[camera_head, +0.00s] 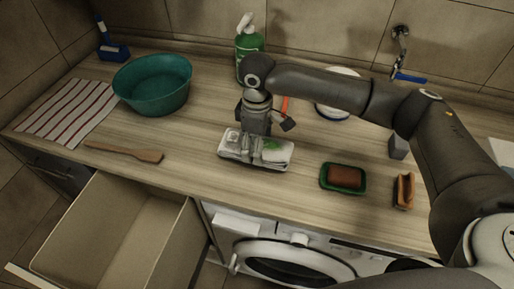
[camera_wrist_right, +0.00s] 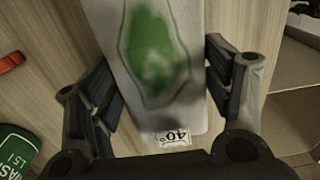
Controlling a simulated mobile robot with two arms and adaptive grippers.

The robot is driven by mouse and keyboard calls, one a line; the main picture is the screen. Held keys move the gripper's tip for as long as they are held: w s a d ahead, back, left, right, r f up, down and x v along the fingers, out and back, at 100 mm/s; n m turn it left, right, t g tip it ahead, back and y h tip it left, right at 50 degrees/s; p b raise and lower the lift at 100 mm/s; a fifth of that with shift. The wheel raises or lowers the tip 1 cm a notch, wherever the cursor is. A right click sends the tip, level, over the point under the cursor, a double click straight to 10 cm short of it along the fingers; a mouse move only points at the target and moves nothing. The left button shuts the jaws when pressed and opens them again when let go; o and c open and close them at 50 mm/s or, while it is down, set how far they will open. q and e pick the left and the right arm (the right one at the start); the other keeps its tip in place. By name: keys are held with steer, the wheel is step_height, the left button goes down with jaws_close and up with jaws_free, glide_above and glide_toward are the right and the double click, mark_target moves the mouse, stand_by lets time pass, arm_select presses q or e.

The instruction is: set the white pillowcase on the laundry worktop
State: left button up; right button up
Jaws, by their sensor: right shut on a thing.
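The white pillowcase (camera_head: 280,153) is a small folded bundle with a green patch, low over the laundry worktop (camera_head: 210,190) near its front edge. I cannot tell whether it touches the wood. My right gripper (camera_head: 256,150) points down and is shut on it. In the right wrist view, the pillowcase (camera_wrist_right: 190,50) lies between the two fingers of the right gripper (camera_wrist_right: 160,75), showing its green patch and a tag marked 40. My left gripper is not in view.
A teal basin (camera_head: 152,85), striped cloth (camera_head: 66,112) and wooden spatula (camera_head: 125,153) lie left. A green bottle (camera_head: 246,42) stands behind. A green dish (camera_head: 343,179) with a brown block and a brush (camera_head: 404,191) are right. An open drawer (camera_head: 115,235) juts out front left.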

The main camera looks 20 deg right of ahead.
step_height(320, 180, down, 2)
steer(key=shift+d+f+p, duration=0.1)
steer(key=shift+f+p, duration=0.1)
steer(key=shift+p, duration=0.2)
steer(key=shift+f, duration=0.25)
steer(key=o, duration=1.2)
steer(key=shift+f, duration=0.1)
steer(key=shift+c, duration=0.2)
arm_select(q)
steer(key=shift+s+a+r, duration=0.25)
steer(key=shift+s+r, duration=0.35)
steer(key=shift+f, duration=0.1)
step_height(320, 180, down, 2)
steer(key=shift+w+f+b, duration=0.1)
steer(key=shift+b, duration=1.05)
arm_select(e)
step_height(320, 180, up, 12)
steer(key=shift+r, duration=0.15)
